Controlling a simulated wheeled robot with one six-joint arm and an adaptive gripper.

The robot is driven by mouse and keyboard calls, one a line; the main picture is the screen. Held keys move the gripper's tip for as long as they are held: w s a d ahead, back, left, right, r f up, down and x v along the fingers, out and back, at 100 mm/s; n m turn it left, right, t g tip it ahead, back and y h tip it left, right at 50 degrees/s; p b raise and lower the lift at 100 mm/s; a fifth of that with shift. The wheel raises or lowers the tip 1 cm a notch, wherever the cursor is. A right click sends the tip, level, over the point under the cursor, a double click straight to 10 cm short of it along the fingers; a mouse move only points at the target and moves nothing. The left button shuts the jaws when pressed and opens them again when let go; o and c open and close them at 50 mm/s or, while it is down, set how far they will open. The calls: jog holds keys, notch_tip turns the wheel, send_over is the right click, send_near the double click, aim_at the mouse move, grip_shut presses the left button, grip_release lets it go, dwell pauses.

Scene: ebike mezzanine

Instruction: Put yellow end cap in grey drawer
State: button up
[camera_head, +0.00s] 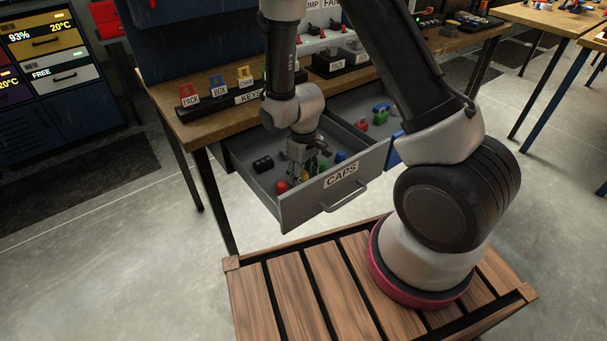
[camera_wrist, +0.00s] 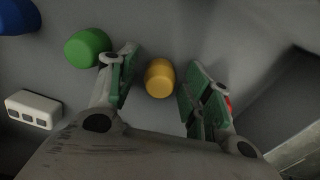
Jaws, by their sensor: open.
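The yellow end cap (camera_wrist: 160,78) stands on the grey drawer floor (camera_wrist: 165,25), between the open fingers of my gripper (camera_wrist: 155,88) in the wrist view. There is a gap on both sides of it. In the head view my gripper (camera_head: 303,160) is down inside the open grey drawer (camera_head: 300,205) labelled CAPS. A spot of yellow shows beside my fingers there, mostly hidden by the gripper.
A green cap (camera_wrist: 88,48), a blue cap (camera_wrist: 18,16) and a white block (camera_wrist: 34,108) lie near my fingers. A red cap (camera_head: 281,187) and a black block (camera_head: 263,164) share the drawer. The second open drawer (camera_head: 352,104) is to its right. The drawer walls are close around.

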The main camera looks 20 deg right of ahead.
jog(key=shift+r, duration=0.1)
notch_tip(320, 180, up, 12)
notch_tip(320, 180, up, 15)
jog(key=m+t, duration=0.2)
send_over(304, 173)
jog(key=s+d, duration=0.4)
jog(key=d, duration=0.3)
jog(key=s+d+r+m+t, duration=0.1)
jog(key=s+d+r, duration=0.3)
jog(key=s, duration=0.3)
jog(key=s+d+r+m+t, duration=0.1)
jog(key=s+d+r+m, duration=0.1)
jog(key=s+d+r, duration=0.2)
jog(key=s+r, duration=0.2)
jog(key=s, duration=0.2)
jog(key=shift+r, duration=0.3)
